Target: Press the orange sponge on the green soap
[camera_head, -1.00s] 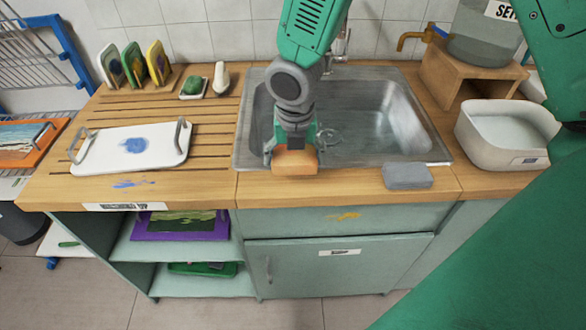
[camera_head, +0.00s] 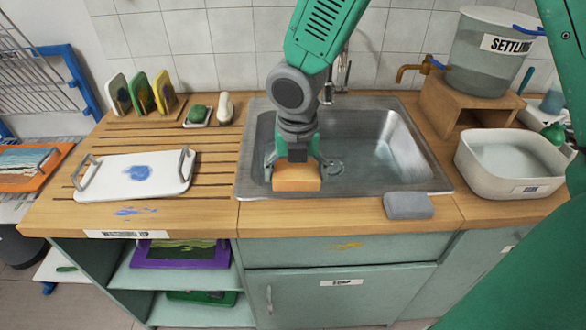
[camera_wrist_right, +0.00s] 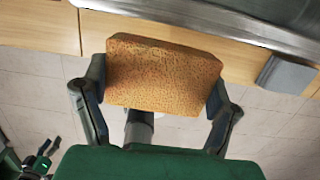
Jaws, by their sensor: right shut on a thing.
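My right gripper (camera_head: 296,160) is shut on the orange sponge (camera_head: 297,178), with a finger on each side of it. In the head view the sponge appears over the front part of the sink; its height is hard to tell. The sponge's porous face fills the upper middle of the right wrist view (camera_wrist_right: 163,75). The green soap (camera_head: 199,113) sits in a small white dish (camera_head: 203,124) at the back of the grooved wooden board, left of the sink and apart from the sponge. My left gripper does not show in the head view.
A white bottle-shaped thing (camera_head: 225,107) stands just right of the soap. Upright plates (camera_head: 140,92) stand to its left. A white tray (camera_head: 135,181) lies in front. The metal sink (camera_head: 400,150) is open. A grey block (camera_head: 408,205) and white tub (camera_head: 510,180) are at right.

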